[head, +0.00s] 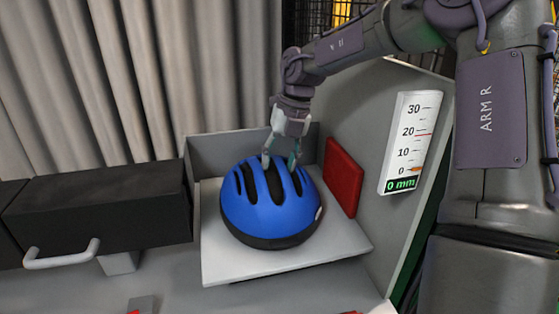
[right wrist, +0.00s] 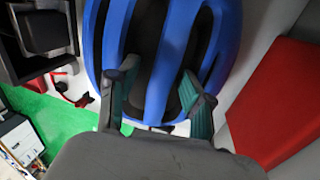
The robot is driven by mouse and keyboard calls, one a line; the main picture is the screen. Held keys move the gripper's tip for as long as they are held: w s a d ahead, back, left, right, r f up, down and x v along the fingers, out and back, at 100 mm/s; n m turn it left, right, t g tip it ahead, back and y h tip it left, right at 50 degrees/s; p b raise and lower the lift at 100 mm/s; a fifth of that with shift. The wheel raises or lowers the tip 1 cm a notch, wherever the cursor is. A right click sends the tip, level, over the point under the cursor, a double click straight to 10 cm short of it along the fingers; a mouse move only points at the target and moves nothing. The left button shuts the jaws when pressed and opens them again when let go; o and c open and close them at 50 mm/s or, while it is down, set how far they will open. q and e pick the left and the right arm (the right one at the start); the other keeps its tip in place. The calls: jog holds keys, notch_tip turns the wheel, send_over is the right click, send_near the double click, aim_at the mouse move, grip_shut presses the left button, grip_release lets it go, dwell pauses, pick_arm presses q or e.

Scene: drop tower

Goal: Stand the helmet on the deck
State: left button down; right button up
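The blue helmet (head: 270,206) with black vents and a dark lower rim sits upright, dome up, on the pale deck (head: 225,268). It looks to rest on the deck, though its underside is hidden. My right gripper (head: 280,162) is at the top of the helmet, pointing down. In the right wrist view its two fingers (right wrist: 158,88) stand apart over the vents, on either side of a blue rib of the helmet (right wrist: 166,60). A gap shows between the fingertips and the rib, so it looks open. My left gripper is not in view.
A red pad (head: 343,178) stands close to the right of the helmet, by a grey side wall with a gauge (head: 411,142) reading 0 mm. A black drawer box (head: 100,213) with a pale handle is on the left. Grey curtains hang behind.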

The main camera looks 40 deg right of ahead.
jog(key=v, duration=1.2)
dwell(0.5)
